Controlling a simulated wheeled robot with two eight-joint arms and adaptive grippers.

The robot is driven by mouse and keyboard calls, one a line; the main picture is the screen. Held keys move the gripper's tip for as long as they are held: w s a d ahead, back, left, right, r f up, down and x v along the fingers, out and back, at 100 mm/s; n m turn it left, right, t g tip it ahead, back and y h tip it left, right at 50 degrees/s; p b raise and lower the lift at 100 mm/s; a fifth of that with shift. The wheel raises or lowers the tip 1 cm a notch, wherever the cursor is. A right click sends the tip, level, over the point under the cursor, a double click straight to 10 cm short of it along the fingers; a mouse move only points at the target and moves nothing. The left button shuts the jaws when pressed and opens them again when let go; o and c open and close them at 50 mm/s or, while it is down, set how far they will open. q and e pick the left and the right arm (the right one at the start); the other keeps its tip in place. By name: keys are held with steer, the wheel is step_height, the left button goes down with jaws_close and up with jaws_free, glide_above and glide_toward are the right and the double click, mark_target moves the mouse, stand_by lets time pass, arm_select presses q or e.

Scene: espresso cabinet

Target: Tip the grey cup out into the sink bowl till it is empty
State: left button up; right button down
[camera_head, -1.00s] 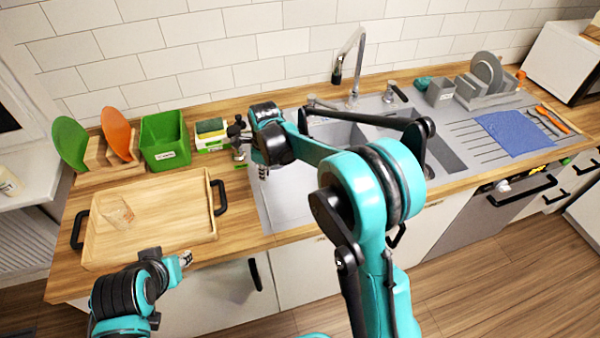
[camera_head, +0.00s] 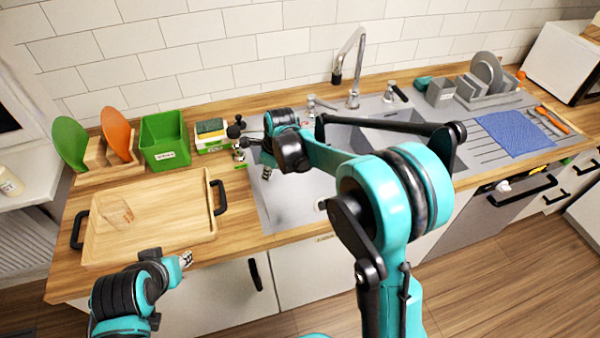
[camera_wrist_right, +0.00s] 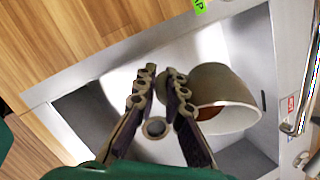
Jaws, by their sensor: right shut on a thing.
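The grey cup (camera_wrist_right: 229,82) shows in the right wrist view, tilted, with its pale inside turned toward the lower right of that picture. A brown patch (camera_wrist_right: 207,114) shows inside by the rim. My right gripper (camera_wrist_right: 163,72) is shut at the cup's near side, apparently on its handle, which the fingers mostly hide. The cup is over the steel sink bowl (camera_wrist_right: 185,55), whose round drain (camera_wrist_right: 155,127) shows below the fingers. In the head view my right gripper (camera_head: 266,172) is over the left sink bowl (camera_head: 290,207), and I cannot make out the cup there. My left gripper (camera_head: 186,259) is small, in front of the counter.
A wooden tray (camera_head: 165,238) with a clear glass (camera_head: 117,211) is on the counter at left. A green bin (camera_head: 165,140) and sponge box (camera_head: 211,134) stand behind. The faucet (camera_head: 354,75) rises behind the sink. A dish rack (camera_head: 488,95) and blue cloth (camera_head: 513,133) are at right.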

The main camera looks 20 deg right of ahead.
steer(key=shift+s+d+r+t+y, duration=0.25)
steer(key=shift+r+t+y, duration=0.2)
steer(key=shift+t+y, duration=0.3)
stand_by(0.7)
steer(key=shift+s+d+r+t+y+b, duration=0.15)
steer(key=shift+r+t+y+b, duration=0.35)
steer(key=shift+t+y+b, duration=0.5)
stand_by(1.0)
steer(key=shift+s+d+r+t+y+b, duration=0.15)
steer(key=shift+r+t+y+b, duration=0.15)
steer(key=shift+t+y+b, duration=0.2)
stand_by(0.7)
steer(key=shift+s+d+r+t+y+b, duration=0.25)
steer(key=shift+s+d+t+y+b, duration=0.35)
steer(key=shift+b, duration=0.3)
stand_by(0.5)
steer(key=shift+d+r+t+y+b, duration=0.1)
steer(key=shift+t+y+b, duration=0.2)
steer(key=shift+b, duration=0.2)
